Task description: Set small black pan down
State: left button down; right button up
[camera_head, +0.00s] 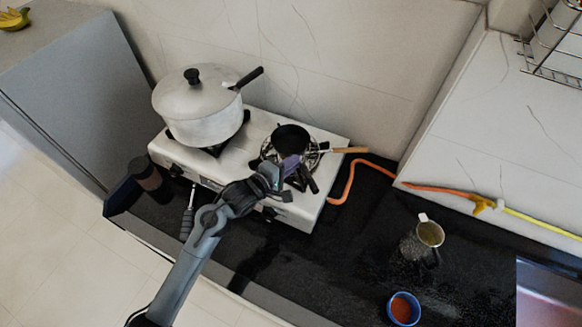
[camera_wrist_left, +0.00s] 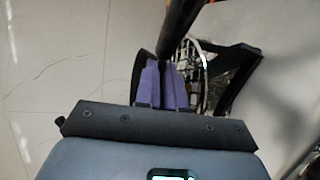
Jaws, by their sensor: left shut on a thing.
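The small black pan (camera_head: 290,137) is at the right burner of the white gas stove (camera_head: 250,133). I cannot tell if it rests on the burner or is held just above it. My left gripper (camera_head: 291,162), with purple fingers, is at the pan's near side and shut on it. A wooden handle (camera_head: 350,150) sticks out to the right beside the pan. In the left wrist view the purple fingers (camera_wrist_left: 166,68) are close together, with dark parts of the pan (camera_wrist_left: 146,72) next to them; the exact grip is hidden. My right gripper is not in view.
A large lidded pot (camera_head: 198,110) stands on the left burner, its black handle pointing toward the pan. An orange hose (camera_head: 350,178) runs right of the stove. A cup (camera_head: 430,233) and a blue bowl (camera_head: 403,309) stand on the black counter (camera_head: 330,255).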

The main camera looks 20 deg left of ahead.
pick_arm(q)
jog(key=shift+f, duration=0.85)
jog(key=c, duration=1.5)
grip_release()
jog(key=shift+f, duration=0.2)
